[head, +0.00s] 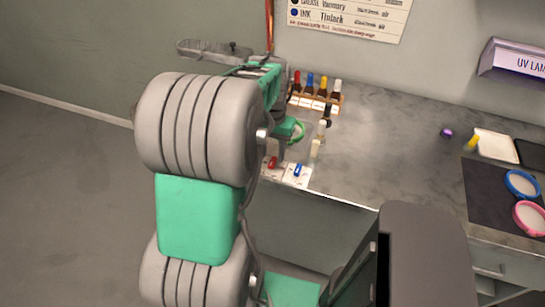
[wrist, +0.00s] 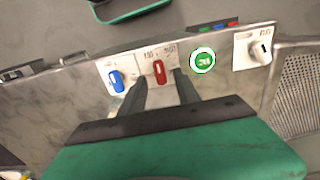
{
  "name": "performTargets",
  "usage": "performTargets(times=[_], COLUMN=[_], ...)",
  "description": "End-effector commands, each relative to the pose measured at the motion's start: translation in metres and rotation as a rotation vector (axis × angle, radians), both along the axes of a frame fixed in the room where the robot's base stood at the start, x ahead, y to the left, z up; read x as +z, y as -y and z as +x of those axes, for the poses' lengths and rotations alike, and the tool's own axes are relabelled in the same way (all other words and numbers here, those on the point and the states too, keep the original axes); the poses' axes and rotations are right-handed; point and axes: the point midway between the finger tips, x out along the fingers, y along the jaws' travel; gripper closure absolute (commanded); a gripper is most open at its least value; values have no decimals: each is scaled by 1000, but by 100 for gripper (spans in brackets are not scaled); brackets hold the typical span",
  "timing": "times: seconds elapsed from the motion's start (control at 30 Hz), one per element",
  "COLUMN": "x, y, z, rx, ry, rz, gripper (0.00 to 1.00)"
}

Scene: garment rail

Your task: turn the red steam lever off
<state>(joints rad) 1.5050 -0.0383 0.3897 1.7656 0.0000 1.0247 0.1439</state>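The red lever (wrist: 159,71) stands upright on a white plate in the wrist view, between the two dark fingers of my gripper (wrist: 160,82). The fingers are apart, one on each side of it, with a gap visible on both sides; whether they reach its depth I cannot tell. In the head view the red lever (head: 272,163) shows at the bench's front left edge, just below my gripper, which my arm partly hides. The plate's small lettering is too blurred to read.
A blue lever (wrist: 116,79) is left of the red one in the wrist view. A round green button (wrist: 203,61) and a white knob (wrist: 260,48) are to the right. In the head view, a rack of bottles (head: 318,90) stands behind on the grey bench (head: 400,130).

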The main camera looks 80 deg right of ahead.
Motion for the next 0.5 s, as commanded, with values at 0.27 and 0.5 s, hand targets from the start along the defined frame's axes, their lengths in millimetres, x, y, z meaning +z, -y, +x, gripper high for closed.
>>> performTargets(times=[0.27, 0.5], x=[47, 50], y=[0, 0], z=[0, 0], rx=[0, 0], ry=[0, 0], rz=[-2, 0], gripper=[62, 62])
